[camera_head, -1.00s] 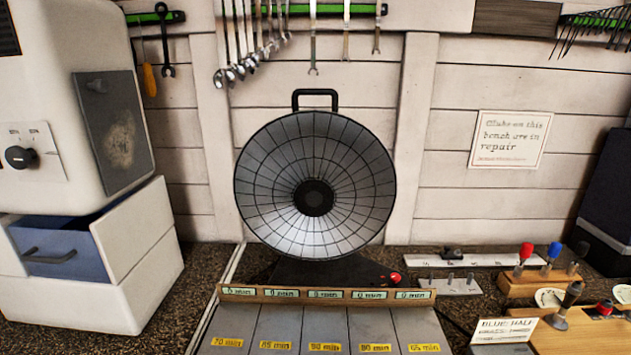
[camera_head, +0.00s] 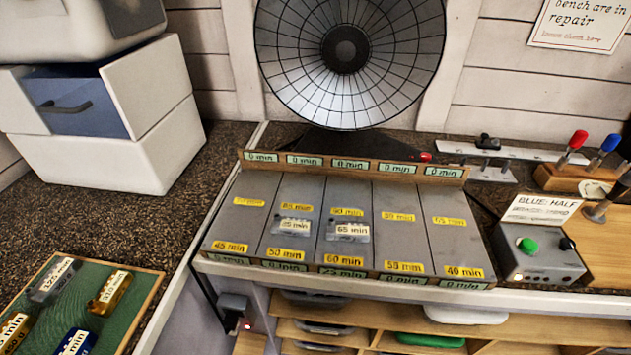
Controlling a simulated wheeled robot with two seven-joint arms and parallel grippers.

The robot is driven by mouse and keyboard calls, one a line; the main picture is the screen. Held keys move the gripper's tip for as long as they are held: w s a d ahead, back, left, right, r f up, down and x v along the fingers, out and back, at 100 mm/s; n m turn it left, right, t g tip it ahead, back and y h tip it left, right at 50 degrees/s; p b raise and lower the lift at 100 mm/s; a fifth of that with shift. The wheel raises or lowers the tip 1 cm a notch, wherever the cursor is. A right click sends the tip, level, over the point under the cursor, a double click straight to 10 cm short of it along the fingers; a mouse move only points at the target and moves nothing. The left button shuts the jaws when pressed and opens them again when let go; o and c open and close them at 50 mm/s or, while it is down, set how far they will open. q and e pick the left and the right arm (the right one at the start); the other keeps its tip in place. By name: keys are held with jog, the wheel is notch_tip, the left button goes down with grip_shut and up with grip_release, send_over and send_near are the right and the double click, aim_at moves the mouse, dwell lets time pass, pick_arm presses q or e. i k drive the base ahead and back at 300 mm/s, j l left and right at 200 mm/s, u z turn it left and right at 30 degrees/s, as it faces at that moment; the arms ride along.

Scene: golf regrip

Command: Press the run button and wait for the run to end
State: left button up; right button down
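A grey control box (camera_head: 542,268) stands at the right of the bench, beside the sloped rack. On it is a round green button (camera_head: 527,244) and a black knob (camera_head: 567,243); I cannot read any "run" label. The sloped grey rack (camera_head: 400,245) has several lanes. Its upper strip (camera_head: 355,165) shows "0 min" on each display; its lower strip (camera_head: 345,273) has a display reading about "25 min". Two small grey blocks lie on the lanes, one marked about "25 min" (camera_head: 292,227) and one "65 min" (camera_head: 348,230). Neither gripper is in view.
A large round reflector (camera_head: 400,60) stands behind the rack, with a small red light or button (camera_head: 425,157) at its base. A green tray (camera_head: 105,335) with several labelled blocks is lower left. A "BLUE: HALF" card (camera_head: 542,208) stands behind the control box. Shelves lie below.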

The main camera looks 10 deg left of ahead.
aim_at(527, 245)
jog(key=z, duration=1.35)
